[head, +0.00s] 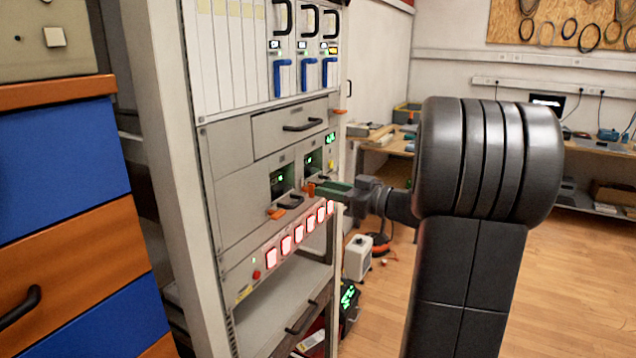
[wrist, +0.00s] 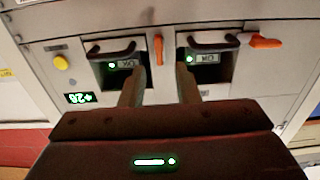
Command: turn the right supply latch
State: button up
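The right supply latch is a small orange lever (head: 309,190) at the lower left of the right supply unit in the head view. In the wrist view, which looks upside down, this latch (wrist: 158,49) stands upright in the picture between the two supply units. My gripper (head: 322,187) is at the rack front, close by the latch. Its two fingers (wrist: 159,72) are open, one on each side of the latch in the picture, with a visible gap on both sides. I cannot tell whether the tips reach past the latch's face.
The left supply's orange latch (head: 276,212) lies sideways; it also shows in the wrist view (wrist: 265,41). Dark handles (wrist: 118,50) stick out beside the latches. Below is a row of lit red switches (head: 285,246). A yellow button (wrist: 61,62) and green display (wrist: 80,98) sit near the right supply.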

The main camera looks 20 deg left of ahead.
aim_at(314, 186)
jog(key=shift+w+a+p, duration=0.15)
jog(key=shift+a+p, duration=0.15)
jog(key=shift+a, duration=1.45)
grip_shut()
